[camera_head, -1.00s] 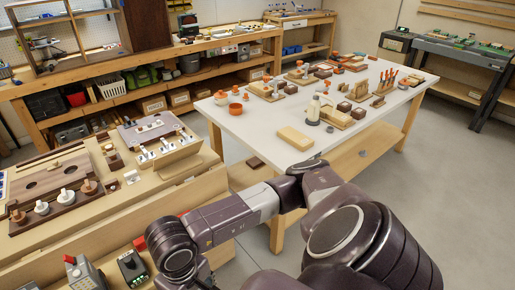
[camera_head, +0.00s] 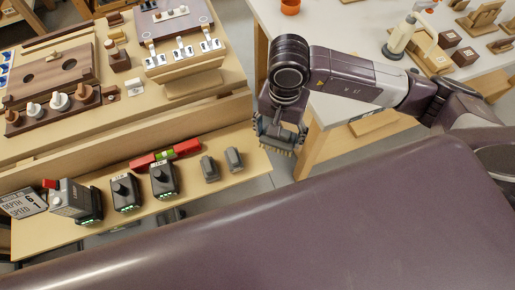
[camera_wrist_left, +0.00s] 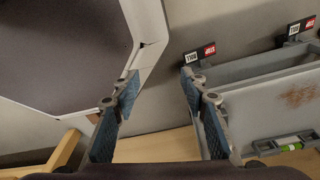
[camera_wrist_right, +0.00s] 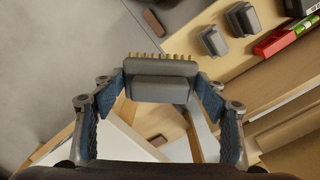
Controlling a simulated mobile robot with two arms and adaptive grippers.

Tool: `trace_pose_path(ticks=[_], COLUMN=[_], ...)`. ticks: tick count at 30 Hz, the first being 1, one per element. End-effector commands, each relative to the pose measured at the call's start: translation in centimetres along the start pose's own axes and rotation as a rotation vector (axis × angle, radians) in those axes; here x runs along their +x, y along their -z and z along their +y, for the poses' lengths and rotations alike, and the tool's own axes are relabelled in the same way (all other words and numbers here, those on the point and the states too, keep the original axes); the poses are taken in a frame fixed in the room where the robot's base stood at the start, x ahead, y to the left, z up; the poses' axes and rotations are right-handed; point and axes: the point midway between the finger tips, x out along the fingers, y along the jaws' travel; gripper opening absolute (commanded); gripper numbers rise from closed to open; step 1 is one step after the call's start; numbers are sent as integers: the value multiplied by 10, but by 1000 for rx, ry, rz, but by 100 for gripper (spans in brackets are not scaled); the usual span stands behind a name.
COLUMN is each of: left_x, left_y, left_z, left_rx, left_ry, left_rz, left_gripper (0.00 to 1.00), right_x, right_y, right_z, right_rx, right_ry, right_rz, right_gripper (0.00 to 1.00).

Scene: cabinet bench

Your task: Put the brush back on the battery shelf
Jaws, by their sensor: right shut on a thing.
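The brush (camera_wrist_right: 160,80) is a grey block with a row of yellowish bristles. It is between the fingers of my right gripper (camera_wrist_right: 158,92), which is shut on it. In the head view the brush (camera_head: 277,141) hangs bristles down from my right gripper (camera_head: 281,124), just beyond the right end of the battery shelf (camera_head: 215,192). The shelf is a low wooden board along the bench front. My left gripper (camera_wrist_left: 159,88) is open and empty in the left wrist view; the head view does not show it.
The shelf holds two grey blocks (camera_head: 210,168), a red level (camera_head: 165,153) and several dark charger-like units (camera_head: 124,192). Bare board shows to the right of the grey blocks. The bench (camera_head: 210,100) rises behind the shelf, and a white table (camera_head: 345,60) stands at the right.

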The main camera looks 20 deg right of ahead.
Motion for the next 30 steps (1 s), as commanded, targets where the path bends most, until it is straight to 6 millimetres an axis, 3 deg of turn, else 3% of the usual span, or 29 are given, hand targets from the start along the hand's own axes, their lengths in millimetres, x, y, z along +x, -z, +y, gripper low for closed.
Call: trace_pose_path(ticks=[9,15,23,30], left_x=[24,33,36,28], left_y=[-39,-37,-14,-16], left_z=[-22,-22,-8,-7], left_rx=[0,0,0,3], left_ry=[25,25,10,8], left_rz=[-50,-45,-12,-16], left_gripper=[40,40,40,40], right_x=[-9,-18,-17,40], right_y=[22,28,29,27], right_z=[-49,-69,-77,-76], right_rx=[733,1081,1254,1260], right_ry=[0,-8,-20,-26], right_rz=[-5,-11,-14,-14], right_gripper=[44,44,44,44])
